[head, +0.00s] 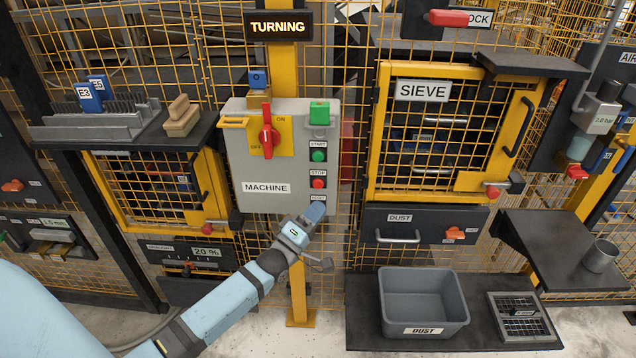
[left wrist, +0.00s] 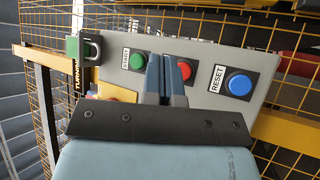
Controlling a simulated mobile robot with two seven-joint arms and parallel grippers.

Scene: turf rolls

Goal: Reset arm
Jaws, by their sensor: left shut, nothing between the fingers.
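My left gripper (head: 315,212) is shut and empty. It is in front of the lower right of the grey machine box (head: 236,160), by the RESET label. The fingers also show in the left wrist view (left wrist: 168,66), where their tips overlap the red stop button (left wrist: 184,69). The blue reset button (left wrist: 238,84) is right of the fingers there, with a visible gap in the picture. In the head view the gripper hides the reset button. Whether the fingers touch the panel, I cannot tell. My right gripper is out of view.
The box also carries a green start button (head: 319,156) and a red rotary switch (head: 267,138) with its handle upright. A lit sign (head: 278,26) reads TURNING. Yellow mesh fencing surrounds the box. A grey dust bin (head: 424,300) stands on a dark shelf at lower right.

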